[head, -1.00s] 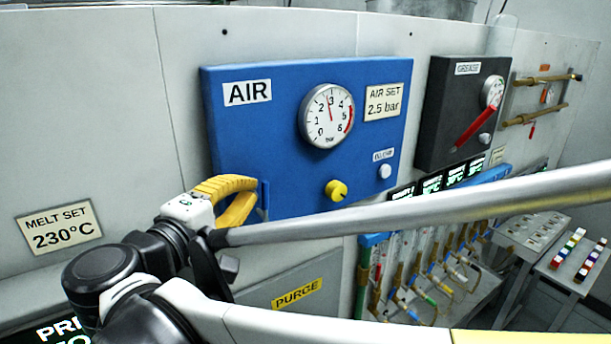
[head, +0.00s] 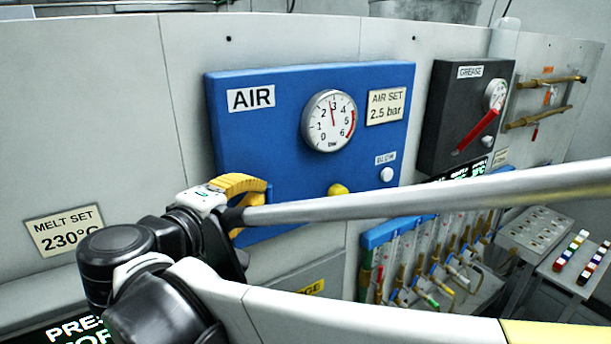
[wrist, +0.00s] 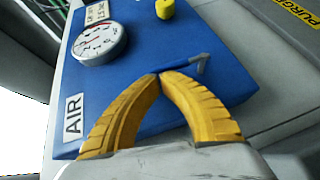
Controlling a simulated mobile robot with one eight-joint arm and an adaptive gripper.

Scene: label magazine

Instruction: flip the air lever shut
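The blue air panel (head: 285,165) is on the wall, with an AIR label (head: 251,98) and a round gauge (head: 329,121) reading close to 3. The blue air lever (wrist: 190,67) shows in the wrist view as a thin bar with a bent end, right at my fingertips. My gripper (wrist: 160,75) has yellow fingers whose tips meet at the near end of the lever. I cannot tell whether the lever is pinched or only touched. In the head view my gripper (head: 262,198) is at the panel's lower left, and my arm hides the lever.
A yellow knob (head: 338,189) and a white button (head: 387,174) are on the panel. A dark grease box (head: 450,120) with a red lever (head: 478,130) is to the right. Tubes and hoses hang below a blue rail (head: 385,233).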

